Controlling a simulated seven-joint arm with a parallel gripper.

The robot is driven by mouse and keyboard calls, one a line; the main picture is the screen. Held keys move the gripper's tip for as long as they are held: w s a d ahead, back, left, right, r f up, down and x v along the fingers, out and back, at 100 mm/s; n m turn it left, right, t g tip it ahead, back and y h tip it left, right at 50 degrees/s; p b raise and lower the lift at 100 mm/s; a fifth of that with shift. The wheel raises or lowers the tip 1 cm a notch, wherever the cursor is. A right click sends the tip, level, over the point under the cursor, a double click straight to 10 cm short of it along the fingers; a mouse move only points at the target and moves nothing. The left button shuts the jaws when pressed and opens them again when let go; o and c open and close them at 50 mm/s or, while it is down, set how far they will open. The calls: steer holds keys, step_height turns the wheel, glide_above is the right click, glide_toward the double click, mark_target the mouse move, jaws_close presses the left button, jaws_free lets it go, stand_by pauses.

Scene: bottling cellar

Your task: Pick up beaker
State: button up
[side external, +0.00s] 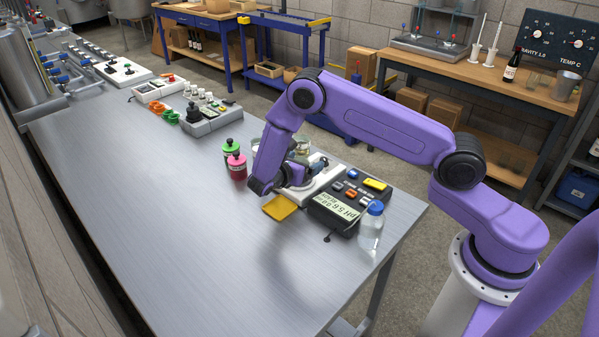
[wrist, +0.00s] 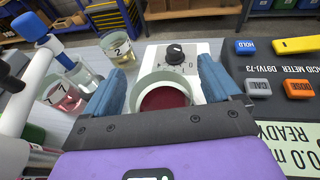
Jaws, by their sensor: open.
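A beaker of dark red liquid (wrist: 164,97) with a pale rim stands between my fingers in the wrist view. It appears to be on the white plate (wrist: 178,50) with a black knob. My gripper (wrist: 165,72) is open, one blue finger on each side of this beaker; whether either touches it I cannot tell. Three other beakers stand to the left: one with pink liquid (wrist: 66,99), one that looks clear (wrist: 84,76), and one marked 2 with yellowish liquid (wrist: 119,52). In the side view my gripper (side external: 296,178) is low over the bench and hides most of the beaker.
The acid meter (side external: 347,204) lies right beside my gripper, with a blue-capped bottle (side external: 371,229) near the bench edge. A green-capped bottle (side external: 231,149) and a pink bottle (side external: 237,166) stand to the left. A white stand (wrist: 27,92) is close at left.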

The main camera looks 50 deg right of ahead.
steer(key=c, duration=1.1)
steer(key=shift+r, duration=0.15)
